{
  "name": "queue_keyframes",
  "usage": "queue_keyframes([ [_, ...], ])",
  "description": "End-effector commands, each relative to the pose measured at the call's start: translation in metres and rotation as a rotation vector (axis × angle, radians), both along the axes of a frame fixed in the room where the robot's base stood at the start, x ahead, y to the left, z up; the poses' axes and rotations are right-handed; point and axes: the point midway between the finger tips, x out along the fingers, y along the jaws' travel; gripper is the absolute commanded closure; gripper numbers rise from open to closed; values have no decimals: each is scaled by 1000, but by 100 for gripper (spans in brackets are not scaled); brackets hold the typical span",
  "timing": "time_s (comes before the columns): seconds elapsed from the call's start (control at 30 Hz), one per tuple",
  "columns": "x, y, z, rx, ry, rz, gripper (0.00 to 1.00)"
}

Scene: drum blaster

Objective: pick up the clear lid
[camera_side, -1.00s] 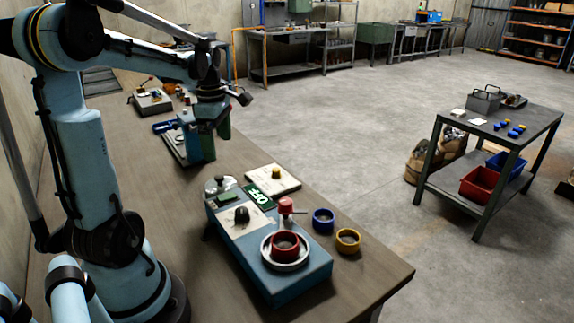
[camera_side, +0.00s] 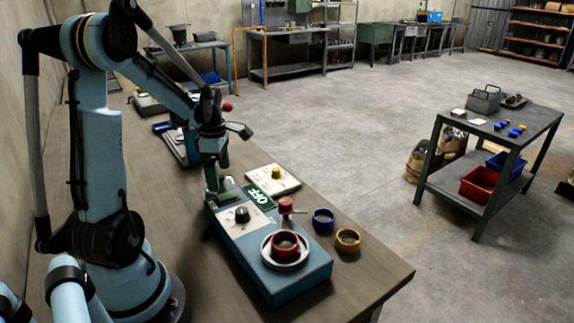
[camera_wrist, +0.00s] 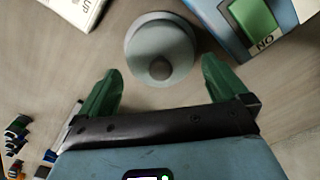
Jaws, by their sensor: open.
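The clear lid (camera_wrist: 160,48) is a round, greyish see-through disc with a small knob in its middle, seen from above in the wrist view. It appears to rest on the wooden bench beside the blue control box (camera_wrist: 228,32). My gripper (camera_wrist: 162,67) is open, with one green finger on each side of the lid's near edge and the knob roughly between the fingertips. No contact shows. In the side view my gripper (camera_side: 217,174) points down at the box's far end and mostly hides the lid.
The blue box (camera_side: 285,278) carries a black knob, a green OFF label and a red ring in a round dish. A blue ring (camera_side: 323,221) and a yellow ring (camera_side: 347,241) lie to its right. A white pad (camera_side: 272,181) lies behind it. Small colored pieces (camera_wrist: 17,135) lie left in the wrist view.

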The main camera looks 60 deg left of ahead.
Motion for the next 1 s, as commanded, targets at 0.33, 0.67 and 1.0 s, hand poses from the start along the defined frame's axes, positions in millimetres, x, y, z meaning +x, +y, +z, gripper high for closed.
queue_keyframes([
  [0.33, 0, -1, -32, 2, 1, 1, 0],
  [0.67, 0, -1, -32, 2, 1, 1, 17],
  [1.0, 0, -1, -32, 2, 1, 1, 39],
])
